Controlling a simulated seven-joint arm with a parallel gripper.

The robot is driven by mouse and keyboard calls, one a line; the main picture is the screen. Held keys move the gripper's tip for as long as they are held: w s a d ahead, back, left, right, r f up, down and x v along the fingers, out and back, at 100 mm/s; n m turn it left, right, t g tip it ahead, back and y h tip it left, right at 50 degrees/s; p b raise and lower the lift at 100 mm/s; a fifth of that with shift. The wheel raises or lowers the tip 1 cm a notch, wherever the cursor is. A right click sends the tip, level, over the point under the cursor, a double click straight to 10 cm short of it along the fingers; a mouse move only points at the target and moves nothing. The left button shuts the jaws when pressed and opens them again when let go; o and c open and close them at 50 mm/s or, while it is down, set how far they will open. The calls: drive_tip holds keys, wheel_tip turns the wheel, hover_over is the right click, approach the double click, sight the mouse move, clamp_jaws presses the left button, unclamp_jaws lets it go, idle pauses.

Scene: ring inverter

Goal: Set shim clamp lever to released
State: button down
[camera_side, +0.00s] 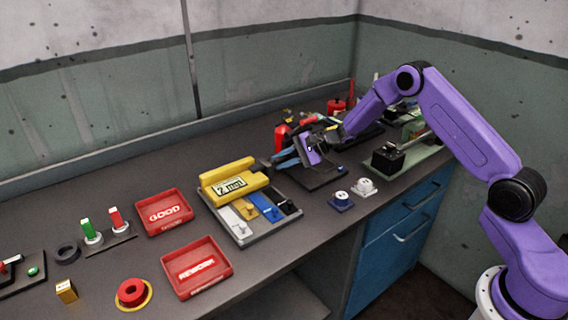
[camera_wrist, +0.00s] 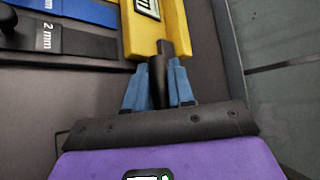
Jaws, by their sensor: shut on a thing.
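The shim clamp is a yellow block (camera_side: 234,182) with a display reading 2 mm, at the back of a grey shim tray (camera_side: 243,232) in the side view. It also shows at the top of the wrist view (camera_wrist: 152,35). A dark lever (camera_wrist: 158,80) sticks out from the yellow block's end towards my gripper. My gripper (camera_side: 283,161) is low over the bench, just right of the block. In the wrist view its blue fingers (camera_wrist: 158,88) are on both sides of the lever and shut on it. The fingers hide part of the lever.
White, yellow, blue and black shims lie in the tray; a black one (camera_wrist: 62,42) is marked 2 mm. Red GOOD (camera_side: 164,212) and REWORK (camera_side: 196,267) trays stand to the left. Two small knobbed pieces (camera_side: 341,200) (camera_side: 364,187) and a black-topped fixture (camera_side: 388,159) are to the right.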

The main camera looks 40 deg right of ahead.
drive_tip(key=shift+w+r, duration=0.1)
idle(0.3)
drive_tip(key=c, duration=1.1)
unclamp_jaws()
drive_tip(key=shift+d, duration=0.1)
drive_tip(key=v, duration=1.7)
drive_tip(key=shift+d+r, duration=0.1)
drive_tip(key=shift+r, duration=0.1)
